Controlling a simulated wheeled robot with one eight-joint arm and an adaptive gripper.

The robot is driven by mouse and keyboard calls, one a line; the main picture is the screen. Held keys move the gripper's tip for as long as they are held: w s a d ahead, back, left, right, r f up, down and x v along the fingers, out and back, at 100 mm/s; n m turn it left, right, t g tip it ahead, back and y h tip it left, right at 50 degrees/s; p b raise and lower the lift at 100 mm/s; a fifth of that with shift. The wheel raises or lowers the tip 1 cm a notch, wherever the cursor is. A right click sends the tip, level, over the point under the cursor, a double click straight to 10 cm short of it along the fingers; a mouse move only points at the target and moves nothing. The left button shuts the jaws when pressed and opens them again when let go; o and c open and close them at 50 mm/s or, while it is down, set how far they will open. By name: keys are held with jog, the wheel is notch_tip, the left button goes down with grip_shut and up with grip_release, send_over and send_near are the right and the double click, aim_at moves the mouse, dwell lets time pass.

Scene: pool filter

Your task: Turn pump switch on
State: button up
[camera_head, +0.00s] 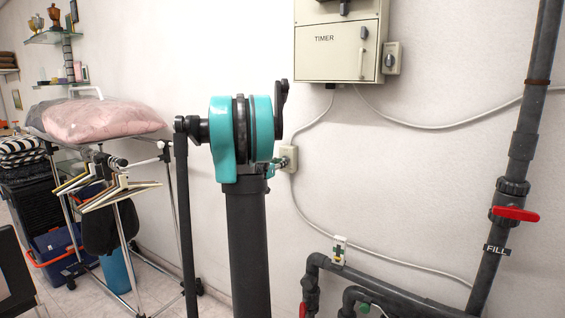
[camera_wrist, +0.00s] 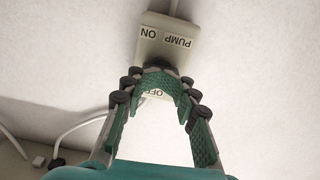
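The pump switch is a small beige box on the white wall. It shows in the head view (camera_head: 289,152), just right of my teal wrist. In the wrist view the pump switch (camera_wrist: 165,42) appears upside down, with PUMP and ON labels at the top and part of an OFF label (camera_wrist: 155,95) between my fingers. My gripper (camera_wrist: 164,82) has its green-padded fingers curved together at the middle of the switch face, seemingly closed on its knob. The fingertips hide the knob, so its exact setting cannot be read. In the head view my gripper (camera_head: 279,166) is mostly behind my wrist.
A TIMER box (camera_head: 340,45) with another small switch (camera_head: 391,58) hangs above right. Grey cables run along the wall. Dark pipes with a red FILL valve handle (camera_head: 515,214) stand at the right. A rack with a pink bag (camera_head: 100,120) stands at the left.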

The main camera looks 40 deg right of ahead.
jog(key=shift+a, duration=0.1)
jog(key=shift+v, duration=2.95)
jog(key=shift+s, duration=0.1)
jog(key=v, duration=1.2)
jog(key=s+a+f+n+g+y, duration=0.1)
jog(key=s+a+f+n+y, duration=0.5)
jog(key=s+a+f, duration=0.5)
jog(key=s+a+f+n+g+y, duration=0.1)
jog(key=s+a+f+n+y, duration=0.6)
jog(key=a+f, duration=1.1)
jog(key=s+a+y, duration=0.1)
jog(key=s+y, duration=0.2)
jog(key=s, duration=0.1)
jog(key=shift+s+f+g+y, duration=0.3)
jog(key=shift+s, duration=0.1)
